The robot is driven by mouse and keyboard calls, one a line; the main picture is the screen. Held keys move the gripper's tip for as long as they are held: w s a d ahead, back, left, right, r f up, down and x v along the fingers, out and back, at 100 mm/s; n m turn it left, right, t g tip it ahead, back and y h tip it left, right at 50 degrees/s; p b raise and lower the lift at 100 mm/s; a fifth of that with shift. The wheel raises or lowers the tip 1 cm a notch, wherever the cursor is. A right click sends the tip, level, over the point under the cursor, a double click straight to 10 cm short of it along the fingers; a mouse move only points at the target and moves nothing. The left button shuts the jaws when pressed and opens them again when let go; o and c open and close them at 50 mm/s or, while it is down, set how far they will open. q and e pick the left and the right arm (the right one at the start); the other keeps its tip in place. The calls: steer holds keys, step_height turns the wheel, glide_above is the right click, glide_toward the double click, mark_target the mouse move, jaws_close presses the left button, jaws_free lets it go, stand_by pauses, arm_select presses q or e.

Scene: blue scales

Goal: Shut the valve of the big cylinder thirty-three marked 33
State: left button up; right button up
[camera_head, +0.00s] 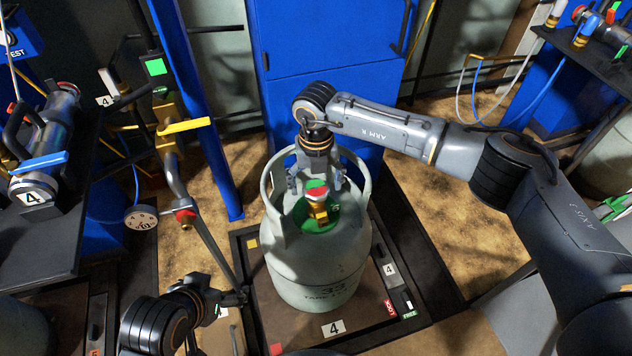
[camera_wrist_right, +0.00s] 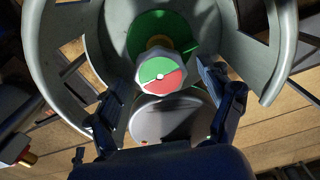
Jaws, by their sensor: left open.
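The big grey cylinder marked 33 (camera_head: 318,278) stands upright on a dark platform. Its valve (camera_head: 317,194), with a red and green top, sits inside the collar. In the right wrist view the valve's round top (camera_wrist_right: 160,73) is half green, half red. My right gripper (camera_head: 317,182) reaches down into the collar. My left gripper (camera_head: 238,298) is open and empty, low and left of the cylinder.
The cylinder's collar (camera_head: 273,190) surrounds the valve closely. The dark platform (camera_head: 415,284) carries a 4 label and small red and green tags. A pipe stand with a yellow lever (camera_head: 184,126) and gauge is at left. A blue cabinet (camera_head: 325,40) stands behind.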

mark_target(315, 188)
step_height(315, 188, up, 12)
stand_by(0.7)
steer(key=shift+a, duration=0.1)
